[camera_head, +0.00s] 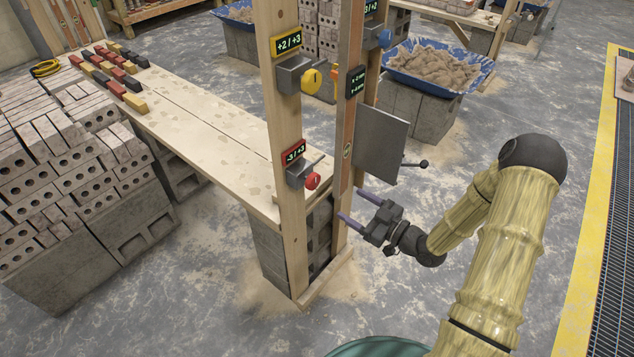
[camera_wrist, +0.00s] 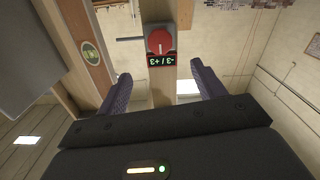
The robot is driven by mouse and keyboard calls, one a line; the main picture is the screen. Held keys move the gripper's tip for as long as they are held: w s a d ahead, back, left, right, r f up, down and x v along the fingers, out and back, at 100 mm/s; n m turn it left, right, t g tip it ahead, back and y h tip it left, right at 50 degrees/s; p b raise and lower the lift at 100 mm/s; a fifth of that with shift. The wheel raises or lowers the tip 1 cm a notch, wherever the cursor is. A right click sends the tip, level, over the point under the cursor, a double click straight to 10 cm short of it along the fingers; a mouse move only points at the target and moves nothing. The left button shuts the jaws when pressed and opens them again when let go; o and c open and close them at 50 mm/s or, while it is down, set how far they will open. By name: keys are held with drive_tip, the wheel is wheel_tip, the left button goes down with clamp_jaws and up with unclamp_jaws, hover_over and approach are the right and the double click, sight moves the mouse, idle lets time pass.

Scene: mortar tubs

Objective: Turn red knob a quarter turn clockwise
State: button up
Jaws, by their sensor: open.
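The red knob (camera_head: 312,181) sits on a grey box on the front wooden post, below a red-framed display (camera_head: 293,152) reading "-3 / +3". In the wrist view the red knob (camera_wrist: 160,38) appears upside down, beyond and between my fingers. A pale mark on its face runs roughly up and down in that picture. The display (camera_wrist: 161,60) shows inverted there. My gripper (camera_head: 350,203) is open and empty, its purple fingers pointing toward the posts. It is to the right of the knob and apart from it.
A yellow knob (camera_head: 311,81) is higher on the same post, and a blue knob (camera_head: 385,38) is behind. A grey panel (camera_head: 381,145) with a black-knobbed lever (camera_head: 422,163) stands close above my gripper. A thin rod projects beside the red knob.

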sight(316, 182)
drive_tip(key=p+x, duration=0.2)
drive_tip(key=x, duration=1.1)
drive_tip(key=c, duration=1)
